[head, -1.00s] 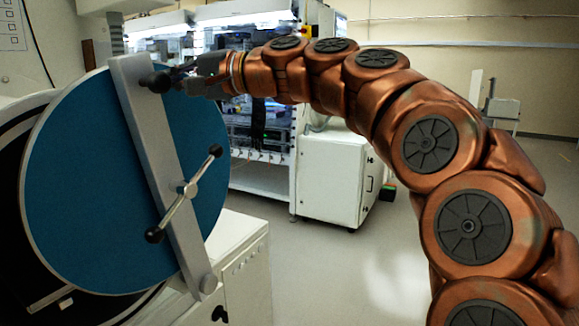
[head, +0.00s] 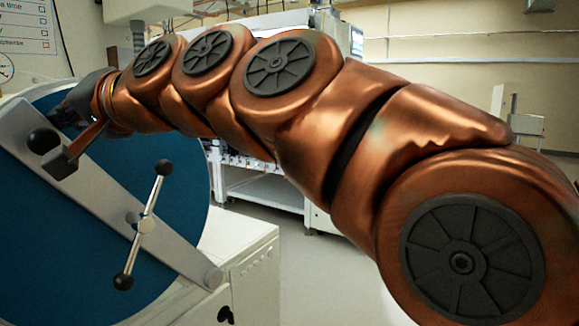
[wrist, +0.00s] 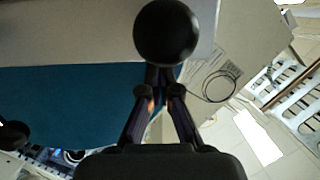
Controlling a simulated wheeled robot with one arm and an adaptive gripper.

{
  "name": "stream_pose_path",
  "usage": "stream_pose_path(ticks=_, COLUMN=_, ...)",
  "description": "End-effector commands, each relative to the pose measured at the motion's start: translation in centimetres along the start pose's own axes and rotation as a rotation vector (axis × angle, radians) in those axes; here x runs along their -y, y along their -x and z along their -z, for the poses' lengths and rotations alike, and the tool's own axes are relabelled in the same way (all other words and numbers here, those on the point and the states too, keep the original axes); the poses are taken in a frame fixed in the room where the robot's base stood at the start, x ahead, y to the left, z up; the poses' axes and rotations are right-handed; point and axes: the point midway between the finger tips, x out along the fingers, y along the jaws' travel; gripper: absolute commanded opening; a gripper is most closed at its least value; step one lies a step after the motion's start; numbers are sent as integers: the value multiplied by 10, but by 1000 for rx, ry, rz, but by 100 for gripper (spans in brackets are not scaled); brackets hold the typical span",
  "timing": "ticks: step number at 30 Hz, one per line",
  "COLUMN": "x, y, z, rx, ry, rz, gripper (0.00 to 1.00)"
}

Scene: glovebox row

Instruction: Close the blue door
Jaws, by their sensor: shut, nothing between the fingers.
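The round blue door (head: 150,175) fills the left of the head view, with a grey bar (head: 178,240) slanting across its face. A black ball knob (head: 43,140) sits near the bar's upper end, and a crossed handle with black ball ends (head: 146,226) is mounted lower on it. My gripper (head: 70,112) is at the upper left of the door, by the bar's upper end. In the wrist view my gripper (wrist: 158,85) has its fingers together, with the knob (wrist: 166,32) just beyond the tips. The blue face (wrist: 70,105) lies to the left. Whether the fingertips touch anything is unclear.
A white cabinet (head: 240,265) stands below and right of the door. Lab equipment stands behind my arm, which covers much of the view. Open floor (head: 320,270) shows right of the cabinet. A cable loop (wrist: 220,86) shows in the wrist view.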

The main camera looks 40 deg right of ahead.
Motion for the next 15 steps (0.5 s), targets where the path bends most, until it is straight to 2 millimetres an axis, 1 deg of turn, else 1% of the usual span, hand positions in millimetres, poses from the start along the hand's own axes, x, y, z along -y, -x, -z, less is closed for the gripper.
stream_pose_path(ticks=1, x=-2, y=-2, z=-6, rx=11, ry=4, rz=-5, gripper=0)
stream_pose_path(ticks=15, x=-4, y=-5, z=-16, rx=32, ry=7, rz=-13, gripper=0)
